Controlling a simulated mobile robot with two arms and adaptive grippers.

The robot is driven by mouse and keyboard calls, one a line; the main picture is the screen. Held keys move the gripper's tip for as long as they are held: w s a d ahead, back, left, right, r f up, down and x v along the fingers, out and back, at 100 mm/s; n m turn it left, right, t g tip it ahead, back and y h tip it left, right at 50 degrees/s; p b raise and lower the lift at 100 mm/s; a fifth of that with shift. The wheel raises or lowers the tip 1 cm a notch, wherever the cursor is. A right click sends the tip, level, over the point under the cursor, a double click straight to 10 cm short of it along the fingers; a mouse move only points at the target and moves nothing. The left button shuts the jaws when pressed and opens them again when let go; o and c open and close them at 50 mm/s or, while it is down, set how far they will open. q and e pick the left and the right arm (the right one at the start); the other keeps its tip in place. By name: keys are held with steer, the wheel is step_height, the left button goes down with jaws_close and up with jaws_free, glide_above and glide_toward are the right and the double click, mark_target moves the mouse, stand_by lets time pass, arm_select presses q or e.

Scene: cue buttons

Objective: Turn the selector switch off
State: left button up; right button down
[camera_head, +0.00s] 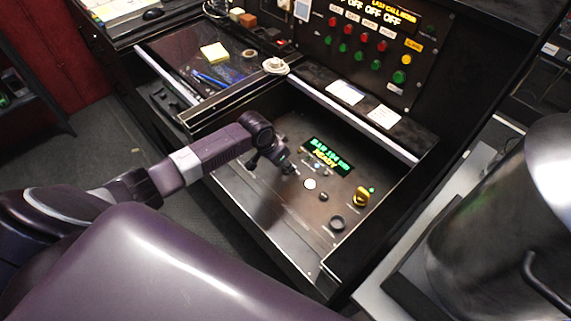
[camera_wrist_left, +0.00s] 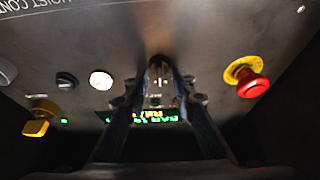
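A small silver-and-dark switch (camera_wrist_left: 159,72) on the dark control panel (camera_head: 262,205) shows between my left fingertips in the left wrist view; it looks like the selector switch, but its setting cannot be read. My left gripper (camera_head: 288,168) is low over the panel, left of the green-lit display (camera_head: 327,156). In the left wrist view my left gripper (camera_wrist_left: 162,80) has its fingertips close together, one on each side of the switch; whether they touch it is unclear. My right gripper is not in view.
A red mushroom button (camera_wrist_left: 252,86) is beside the gripper. Raised edges border the panel; a metal pot (camera_head: 500,230) stands right.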

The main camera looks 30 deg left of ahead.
arm_select(q)
steer(key=shift+c, duration=0.5)
jaws_close()
steer(key=shift+d+r+n+p, duration=0.15)
steer(key=shift+n+p, duration=0.35)
steer(key=shift+p, duration=0.5)
steer(key=n+y+p, duration=0.1)
steer(key=n+p, duration=0.2)
steer(key=shift+r+p, duration=0.1)
steer(key=shift+p, duration=0.25)
steer(key=shift+n+y+p, duration=0.7)
steer(key=shift+n+p, duration=0.15)
steer(key=shift+n, duration=0.35)
steer(key=shift+f+n+y+p, duration=0.25)
steer(key=shift+n+y+p, duration=0.25)
steer(key=shift+n, duration=0.8)
